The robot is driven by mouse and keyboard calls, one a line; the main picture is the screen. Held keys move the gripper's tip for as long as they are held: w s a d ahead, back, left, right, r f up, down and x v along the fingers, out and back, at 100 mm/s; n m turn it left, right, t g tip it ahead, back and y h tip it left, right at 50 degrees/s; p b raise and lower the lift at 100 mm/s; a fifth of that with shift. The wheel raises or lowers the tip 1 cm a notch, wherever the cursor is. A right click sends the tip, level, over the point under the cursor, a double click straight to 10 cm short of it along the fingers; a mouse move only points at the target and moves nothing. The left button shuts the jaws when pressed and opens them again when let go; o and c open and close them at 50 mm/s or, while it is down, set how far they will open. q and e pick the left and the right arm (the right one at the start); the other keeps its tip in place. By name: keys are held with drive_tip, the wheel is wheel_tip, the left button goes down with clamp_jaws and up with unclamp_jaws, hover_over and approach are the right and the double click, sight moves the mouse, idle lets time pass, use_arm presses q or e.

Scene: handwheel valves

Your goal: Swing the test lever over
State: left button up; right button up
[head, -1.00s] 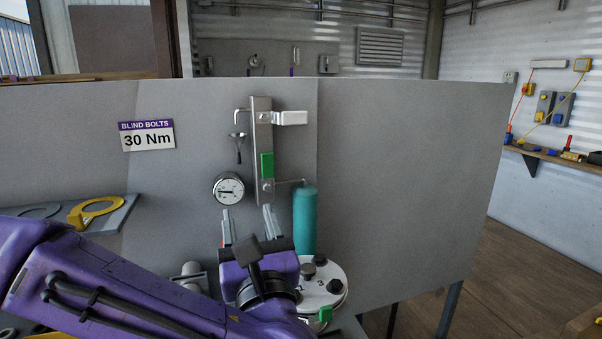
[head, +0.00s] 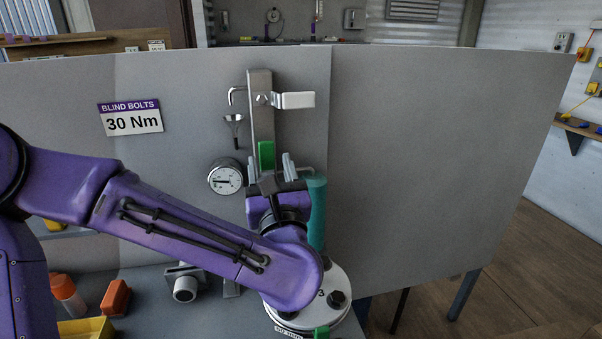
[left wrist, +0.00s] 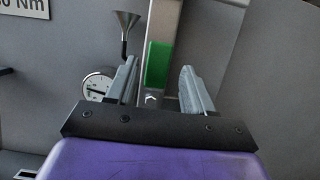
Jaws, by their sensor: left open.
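A green grip (head: 267,155), which looks like the test lever's handle, stands upright on the lower part of a vertical metal bar (head: 261,105) on the grey panel. My left gripper (head: 270,166) is open, with its fingers pointing up on either side of the bar's lower end. In the left wrist view the green grip (left wrist: 158,65) shows between the two fingers, with a gap on each side. I cannot tell how far it is in depth. The lever's pivot is partly hidden by the gripper in the head view. My right gripper is out of view.
A round gauge (head: 226,177) and a small funnel (head: 234,122) are left of the bar. A teal cylinder (head: 317,212) stands close to the right of my gripper, above a white round flange (head: 340,283). A silver bracket (head: 294,100) juts right. The panel's right half is clear.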

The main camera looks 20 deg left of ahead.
use_arm(q)
drive_tip(key=shift+w+a+r+p, duration=0.55)
drive_tip(key=shift+a+r+p, duration=0.15)
drive_tip(key=shift+p, duration=0.1)
drive_tip(key=shift+w+a+f, duration=0.1)
drive_tip(key=shift+w+f, duration=0.2)
drive_tip(key=shift+f, duration=0.05)
drive_tip(key=shift+b, duration=0.55)
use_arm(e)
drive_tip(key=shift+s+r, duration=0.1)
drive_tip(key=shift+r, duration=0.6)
use_arm(q)
drive_tip(key=shift+w, duration=0.1)
drive_tip(key=c, duration=0.8)
